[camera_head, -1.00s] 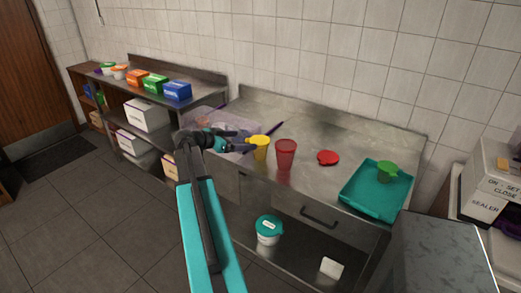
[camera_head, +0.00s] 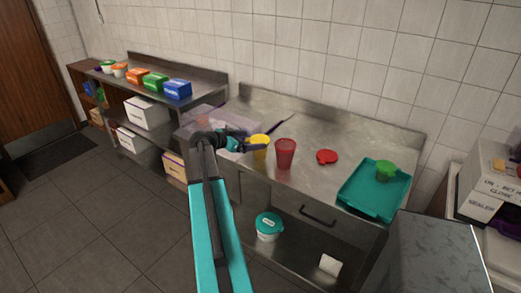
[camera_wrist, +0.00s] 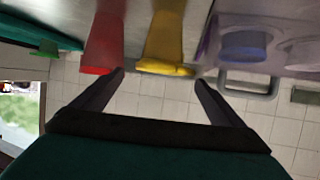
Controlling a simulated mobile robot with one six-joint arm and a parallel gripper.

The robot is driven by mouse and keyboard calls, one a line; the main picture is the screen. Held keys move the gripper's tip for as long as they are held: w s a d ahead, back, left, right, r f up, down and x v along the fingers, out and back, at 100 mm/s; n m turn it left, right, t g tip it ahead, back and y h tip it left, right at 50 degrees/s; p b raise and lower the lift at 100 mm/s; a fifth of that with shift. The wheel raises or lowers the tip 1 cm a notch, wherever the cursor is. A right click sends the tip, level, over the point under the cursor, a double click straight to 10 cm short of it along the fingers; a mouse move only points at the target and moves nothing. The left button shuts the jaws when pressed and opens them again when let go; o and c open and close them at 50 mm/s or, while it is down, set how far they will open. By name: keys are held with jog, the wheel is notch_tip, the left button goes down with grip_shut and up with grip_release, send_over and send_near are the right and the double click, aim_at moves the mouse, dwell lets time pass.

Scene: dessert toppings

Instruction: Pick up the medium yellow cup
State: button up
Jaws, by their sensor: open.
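The yellow cup (camera_head: 260,142) stands upright on the steel counter, just left of a taller red cup (camera_head: 286,153). My gripper (camera_head: 246,142) is at the yellow cup's left side in the head view and partly covers it. In the wrist view, which looks upside down, the yellow cup (camera_wrist: 168,45) lies ahead, between the directions of my two open fingers (camera_wrist: 160,85). The red cup (camera_wrist: 103,40) is close beside it, near the line of the left finger. The fingers hold nothing. Whether a fingertip touches either cup cannot be told.
A clear bin (camera_head: 215,119) stands behind and left of my gripper; in the wrist view a blue round item (camera_wrist: 243,42) shows in it. A red lid (camera_head: 327,157) lies right of the red cup. A teal tray (camera_head: 352,203) holds a green cup (camera_head: 385,170).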

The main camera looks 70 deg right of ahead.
aim_at(260, 139)
jog(key=shift+p+x, duration=1.25)
jog(key=shift+x, duration=0.65)
jog(key=shift+s+d+f, duration=0.15)
jog(key=shift+s+d, duration=0.05)
jog(key=shift+d, duration=0.1)
jog(key=c, duration=1.4)
jog(key=shift+o, duration=0.2)
jog(key=shift+r+b, duration=1.1)
jog(key=shift+r, duration=0.4)
jog(key=shift+s+a+r, duration=0.1)
jog(key=shift+a+r, duration=0.05)
jog(key=shift+a, duration=0.15)
jog(key=s+a+r+b, duration=0.1)
jog(key=s+a+b, duration=0.2)
jog(key=a, duration=1.2)
jog(key=b, duration=0.3)
jog(key=shift+r, duration=0.35)
